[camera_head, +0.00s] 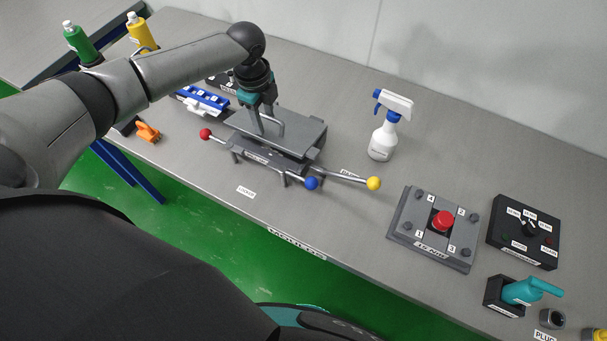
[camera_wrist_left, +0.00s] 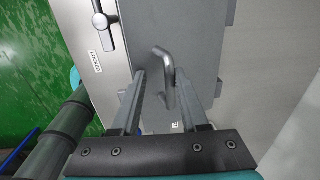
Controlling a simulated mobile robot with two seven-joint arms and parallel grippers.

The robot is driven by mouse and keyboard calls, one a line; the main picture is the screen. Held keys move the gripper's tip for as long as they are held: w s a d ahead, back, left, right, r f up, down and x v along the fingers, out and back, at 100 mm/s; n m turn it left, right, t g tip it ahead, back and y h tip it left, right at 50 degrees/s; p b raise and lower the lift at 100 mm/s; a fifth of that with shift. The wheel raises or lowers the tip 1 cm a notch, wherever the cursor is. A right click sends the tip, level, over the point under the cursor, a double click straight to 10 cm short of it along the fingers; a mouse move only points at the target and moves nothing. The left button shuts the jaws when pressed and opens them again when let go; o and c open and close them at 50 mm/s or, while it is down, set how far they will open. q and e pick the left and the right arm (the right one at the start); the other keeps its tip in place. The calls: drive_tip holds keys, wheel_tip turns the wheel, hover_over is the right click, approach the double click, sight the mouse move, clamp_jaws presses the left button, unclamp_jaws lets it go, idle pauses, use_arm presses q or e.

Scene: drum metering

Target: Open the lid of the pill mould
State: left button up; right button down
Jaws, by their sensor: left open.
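The pill mould stands mid-bench in the head view, its flat grey lid (camera_head: 302,128) lying down on top. A metal bar handle (camera_head: 275,128) rises from the lid. My left gripper (camera_head: 264,122) points down over the lid at this handle, with its jaws open. In the left wrist view, the bent handle (camera_wrist_left: 167,76) shows between the two open fingers (camera_wrist_left: 160,80), with a visible gap to either side. Whether a fingertip touches the lid (camera_wrist_left: 205,45) cannot be told. My right gripper is not in view.
Levers with red (camera_head: 205,133), blue (camera_head: 311,183) and yellow (camera_head: 374,183) knobs stick out around the mould. A white spray bottle (camera_head: 384,138) stands behind right. A red-button box (camera_head: 442,221) and a black control box (camera_head: 525,230) lie further right. Bench between is clear.

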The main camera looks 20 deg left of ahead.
use_arm(q)
drive_tip(key=r, duration=0.1)
drive_tip(key=s+r, duration=0.1)
drive_tip(key=r, duration=0.1)
drive_tip(key=shift+a+p, duration=0.1)
drive_tip(key=shift+p, duration=0.2)
wheel_tip(320, 180, up, 12)
drive_tip(key=s+d+f+n+t+h, duration=0.1)
drive_tip(key=s+d+f+n, duration=0.1)
drive_tip(key=s+d+f, duration=0.2)
drive_tip(key=s+d+f+n+h, duration=0.1)
drive_tip(key=s+d+f, duration=0.4)
drive_tip(key=d, duration=0.6)
drive_tip(key=shift+s+d+f+n+t+p, duration=0.15)
drive_tip(key=shift+s+f+n+t+p, duration=0.2)
drive_tip(key=shift+f+n, duration=0.6)
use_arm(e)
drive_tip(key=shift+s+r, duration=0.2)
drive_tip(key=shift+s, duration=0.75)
use_arm(q)
drive_tip(key=shift+w, duration=0.1)
drive_tip(key=shift+c, duration=0.2)
